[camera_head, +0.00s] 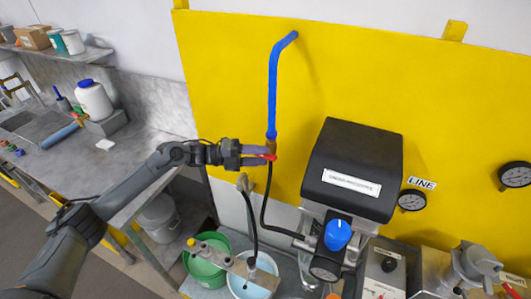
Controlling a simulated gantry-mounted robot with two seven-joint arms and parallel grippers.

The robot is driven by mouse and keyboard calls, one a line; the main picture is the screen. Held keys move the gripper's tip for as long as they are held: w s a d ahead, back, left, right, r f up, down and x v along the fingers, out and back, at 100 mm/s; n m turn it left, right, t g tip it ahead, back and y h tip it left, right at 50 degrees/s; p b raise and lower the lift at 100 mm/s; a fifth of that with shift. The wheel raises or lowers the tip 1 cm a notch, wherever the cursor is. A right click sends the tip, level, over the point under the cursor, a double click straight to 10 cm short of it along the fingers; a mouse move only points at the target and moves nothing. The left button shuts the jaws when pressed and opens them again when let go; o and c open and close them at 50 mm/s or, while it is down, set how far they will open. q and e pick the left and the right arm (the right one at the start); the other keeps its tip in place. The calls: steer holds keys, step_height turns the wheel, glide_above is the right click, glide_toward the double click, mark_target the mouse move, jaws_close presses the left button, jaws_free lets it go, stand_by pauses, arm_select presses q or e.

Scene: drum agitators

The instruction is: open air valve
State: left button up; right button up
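A blue air pipe (273,90) comes out of the yellow panel and runs down to a small valve. The valve's red handle (267,157) sticks out at the pipe's lower end. My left gripper (264,153) reaches in from the left and has its fingertips at the valve, by the red handle. The fingers partly cover the valve, and I cannot tell whether they are closed on the handle. A black hose (265,205) hangs below the valve and bends right to the regulator with a blue knob (337,234). My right gripper is not in view.
A black-covered machine (354,165) stands just right of the valve. The yellow panel (222,75) is close behind. A green bucket (205,267) and a white bucket (254,283) stand below. A grey bench (60,165) with a white bottle (94,101) is at left.

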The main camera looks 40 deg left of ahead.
arm_select(q)
steer(key=shift+x, duration=1.25)
jaws_close()
